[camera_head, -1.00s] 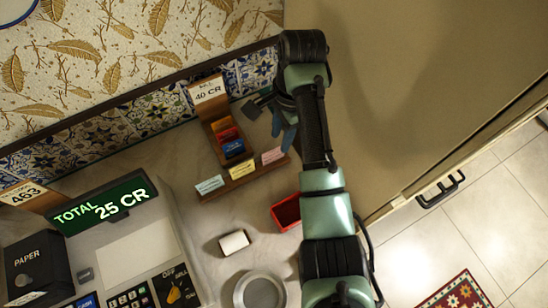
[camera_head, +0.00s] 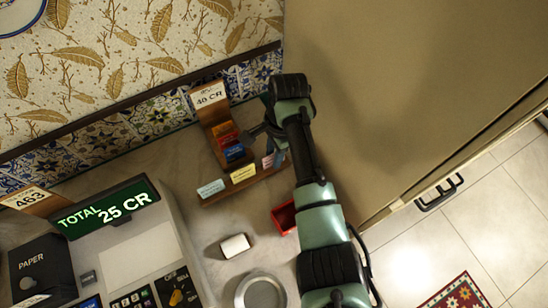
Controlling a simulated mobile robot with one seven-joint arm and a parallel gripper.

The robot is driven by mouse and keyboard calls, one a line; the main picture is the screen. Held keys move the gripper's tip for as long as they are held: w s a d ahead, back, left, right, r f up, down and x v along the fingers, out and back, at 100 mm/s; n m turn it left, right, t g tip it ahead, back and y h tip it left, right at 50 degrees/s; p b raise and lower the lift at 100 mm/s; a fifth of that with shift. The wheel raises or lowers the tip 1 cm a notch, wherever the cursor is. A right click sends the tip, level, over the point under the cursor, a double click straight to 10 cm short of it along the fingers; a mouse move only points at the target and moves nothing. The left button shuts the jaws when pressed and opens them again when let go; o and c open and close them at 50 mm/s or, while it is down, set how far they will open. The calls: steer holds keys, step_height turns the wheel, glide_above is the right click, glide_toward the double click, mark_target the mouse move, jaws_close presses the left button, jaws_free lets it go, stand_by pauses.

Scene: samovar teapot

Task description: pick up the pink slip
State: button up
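The pink slip (camera_head: 267,161) stands at the right end of the wooden slip rack (camera_head: 218,195) on the counter. Part of it is hidden by my gripper. My gripper (camera_head: 263,145) hangs over the right side of the rack, with its fingers spread apart. One finger is near the colored cards and the other is beside the pink slip. I cannot tell whether it touches the slip. A yellow slip (camera_head: 243,173) and a pale blue slip (camera_head: 210,188) stand to the left in the same rack.
A wooden holder with colored cards (camera_head: 229,141) and a "40 CR" sign (camera_head: 208,96) rises behind the slips. A red tray (camera_head: 284,218), a white roll (camera_head: 235,246) and a round metal dish (camera_head: 260,291) are below. The cash register (camera_head: 130,250) is at left.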

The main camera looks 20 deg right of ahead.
jaws_close()
steer(key=shift+r, duration=0.1)
step_height(320, 180, up, 10)
steer(key=shift+f, duration=0.2)
step_height(320, 180, up, 5)
steer(key=p, duration=0.6)
steer(key=shift+r, duration=0.1)
stand_by(0.3)
steer(key=shift+a, duration=0.1)
